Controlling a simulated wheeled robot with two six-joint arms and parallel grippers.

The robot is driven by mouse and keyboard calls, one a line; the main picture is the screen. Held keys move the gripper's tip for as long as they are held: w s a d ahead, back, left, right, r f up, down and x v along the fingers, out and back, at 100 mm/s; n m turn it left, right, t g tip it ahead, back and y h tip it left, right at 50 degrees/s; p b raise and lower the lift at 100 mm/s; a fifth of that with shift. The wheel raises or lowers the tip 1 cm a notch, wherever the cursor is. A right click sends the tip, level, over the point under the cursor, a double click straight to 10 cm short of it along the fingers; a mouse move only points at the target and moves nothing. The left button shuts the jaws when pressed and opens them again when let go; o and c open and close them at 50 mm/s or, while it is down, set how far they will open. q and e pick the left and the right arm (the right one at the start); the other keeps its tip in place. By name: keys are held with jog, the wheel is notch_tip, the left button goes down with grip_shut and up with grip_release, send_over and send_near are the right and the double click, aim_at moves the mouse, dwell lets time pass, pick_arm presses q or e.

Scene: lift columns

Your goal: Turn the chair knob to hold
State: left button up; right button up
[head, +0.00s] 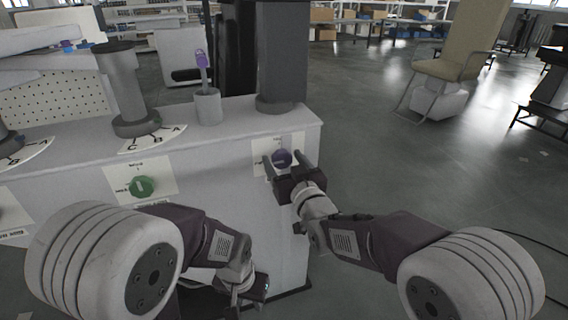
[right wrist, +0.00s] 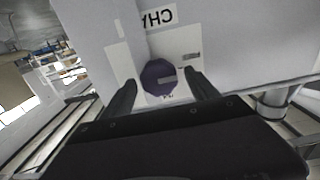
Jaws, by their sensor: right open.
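The purple chair knob (head: 281,158) sits on a white label plate on the front of the grey cabinet (head: 222,165). In the right wrist view the knob (right wrist: 159,77) is many-sided with a pale mark on its face, and upside-down letters like "CHA" stand beyond it. My right gripper (head: 283,163) is open, with one finger on each side of the knob. In the right wrist view its fingers (right wrist: 160,84) show gaps to the knob. My left gripper (head: 247,288) hangs low in front of the cabinet, its fingers unclear. The small words around the knob are too blurred to read.
A green knob (head: 141,187) on its own label sits further left on the cabinet. On top stand a dark column (head: 282,52), a grey cup (head: 208,106) with a purple-handled tool, and a grey post (head: 123,82) by an A-B-C dial.

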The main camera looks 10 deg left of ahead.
jog(key=shift+w, duration=0.1)
jog(key=c, duration=1.3)
jog(key=shift+c, duration=0.2)
jog(key=shift+m, duration=0.4)
jog(key=m+b, duration=0.1)
jog(key=m, duration=0.2)
jog(key=shift+m, duration=0.4)
jog(key=m, duration=0.2)
jog(key=m+b, duration=0.1)
jog(key=m, duration=0.1)
jog(key=shift+w+d+f+m+b, duration=0.1)
jog(key=shift+f+m+b, duration=0.05)
jog(key=shift+m+b, duration=0.15)
jog(key=m+b, duration=0.1)
jog(key=m, duration=0.3)
jog(key=shift+f, duration=0.1)
jog(key=shift+m+b, duration=0.7)
jog(key=shift+m, duration=1.8)
